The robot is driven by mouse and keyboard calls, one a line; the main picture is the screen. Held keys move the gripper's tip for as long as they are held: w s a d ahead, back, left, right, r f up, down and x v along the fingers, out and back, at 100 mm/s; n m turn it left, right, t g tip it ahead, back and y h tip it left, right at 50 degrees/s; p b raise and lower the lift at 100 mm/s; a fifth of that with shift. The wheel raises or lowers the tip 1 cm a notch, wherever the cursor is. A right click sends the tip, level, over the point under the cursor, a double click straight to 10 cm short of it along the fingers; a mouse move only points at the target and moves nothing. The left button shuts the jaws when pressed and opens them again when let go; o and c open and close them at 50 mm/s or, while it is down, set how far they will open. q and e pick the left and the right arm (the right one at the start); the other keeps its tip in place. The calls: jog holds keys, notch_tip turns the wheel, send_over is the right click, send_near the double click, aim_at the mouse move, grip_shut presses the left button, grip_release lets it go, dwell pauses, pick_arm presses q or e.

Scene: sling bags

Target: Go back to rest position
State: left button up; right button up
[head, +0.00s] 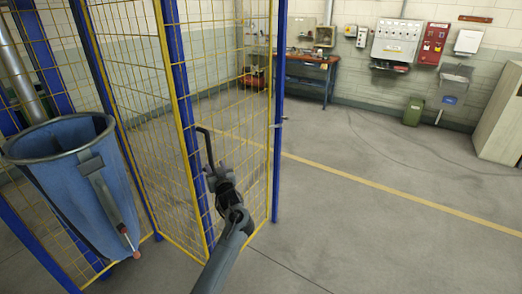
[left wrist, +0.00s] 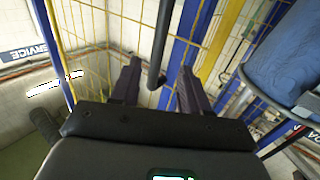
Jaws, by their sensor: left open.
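My left gripper (head: 213,172) is at the yellow mesh cage door (head: 235,110) in the head view. In the left wrist view its two dark fingers (left wrist: 157,80) are apart. A dark bent bar (head: 208,143), which looks like the door handle, stands just beyond the gripper. In the left wrist view this bar (left wrist: 161,45) comes down between the fingers, with a gap on each side; I cannot tell its exact depth. My right gripper shows in neither view.
A blue sling bag (head: 75,180) hangs from a ring at the left. Blue posts (head: 276,110) frame the cage. A workbench (head: 305,75), green bin (head: 413,110) and cabinet (head: 502,125) stand by the back wall. The floor at right is clear.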

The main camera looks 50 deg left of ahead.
pick_arm(q)
jog(key=s+d+f+m+h, duration=0.1)
jog(key=s+f, duration=0.2)
jog(key=f, duration=0.3)
jog(key=s+d+f+m, duration=0.1)
jog(key=s+f+m, duration=0.1)
jog(key=f, duration=0.3)
jog(key=s+d+f+m+t+h, duration=0.1)
jog(key=s+d+f+m+h, duration=0.3)
jog(key=d, duration=0.5)
jog(key=s+d+f+m+t+h, duration=0.1)
jog(key=s+d+f+m+h, duration=0.15)
jog(key=d+f, duration=0.45)
jog(key=s+d+f+m+t+h, duration=0.1)
jog(key=s+d+f+m+h, duration=0.3)
jog(key=d, duration=0.7)
jog(key=s+d+r+m+g+h, duration=0.1)
jog(key=s+d+r+g+h, duration=0.2)
jog(key=s+d, duration=0.45)
jog(key=s+d+r+m+g+h, duration=0.2)
jog(key=s+d+r+g+h, duration=0.15)
jog(key=s+d, duration=0.4)
notch_tip(320, 180, up, 27)
jog(key=w+d+y+p, duration=0.1)
jog(key=p, duration=2.6)
jog(key=shift+w+d+n+t, duration=0.2)
jog(key=shift+d+n+t, duration=0.1)
jog(key=shift+n+t, duration=0.05)
